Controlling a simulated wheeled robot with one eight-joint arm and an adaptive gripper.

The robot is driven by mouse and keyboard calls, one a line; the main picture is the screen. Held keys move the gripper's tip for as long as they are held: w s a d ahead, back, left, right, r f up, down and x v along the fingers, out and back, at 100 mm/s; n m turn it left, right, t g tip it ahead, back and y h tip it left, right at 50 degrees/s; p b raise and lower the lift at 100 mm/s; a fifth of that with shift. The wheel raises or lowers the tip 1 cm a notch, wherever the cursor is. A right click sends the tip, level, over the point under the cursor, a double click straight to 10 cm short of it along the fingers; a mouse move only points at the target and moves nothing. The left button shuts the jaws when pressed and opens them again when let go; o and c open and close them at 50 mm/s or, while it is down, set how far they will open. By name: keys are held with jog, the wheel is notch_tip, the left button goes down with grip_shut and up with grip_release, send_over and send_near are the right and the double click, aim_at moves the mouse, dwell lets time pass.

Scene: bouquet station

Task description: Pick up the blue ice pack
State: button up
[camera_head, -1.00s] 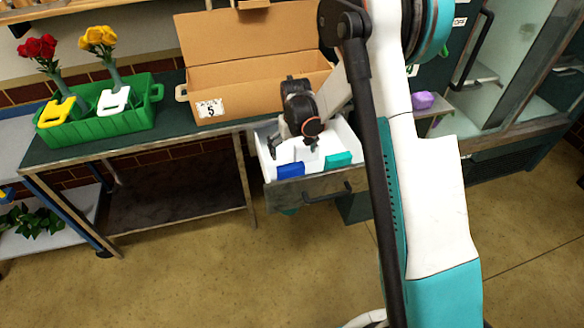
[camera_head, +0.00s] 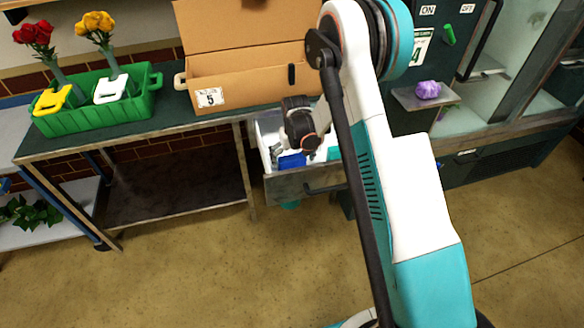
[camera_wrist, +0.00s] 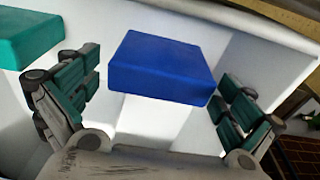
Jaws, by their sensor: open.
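The blue ice pack (camera_head: 292,161) lies in the open drawer (camera_head: 302,186) under the workbench. In the wrist view the blue ice pack (camera_wrist: 162,66) is a flat block in the middle, between and just beyond the fingertips. A teal pack (camera_wrist: 28,36) lies to the left of the blue one in the wrist view.
The teal pack also shows at the drawer's right (camera_head: 334,153). A cardboard box (camera_head: 250,88) and a green crate (camera_head: 95,108) with flowers stand on the bench. The drawer walls close in around my gripper. A purple object (camera_head: 428,90) sits on a tray at right.

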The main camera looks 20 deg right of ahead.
aim_at(292, 164)
jog(key=f, duration=0.1)
jog(key=f+b, duration=0.1)
jog(key=f, duration=0.2)
jog(key=shift+w+a+f+b, duration=0.1)
jog(key=shift+w+f+b, duration=0.05)
jog(key=shift+w+b, duration=0.2)
jog(key=c, duration=1.1)
jog(key=shift+r, duration=0.25)
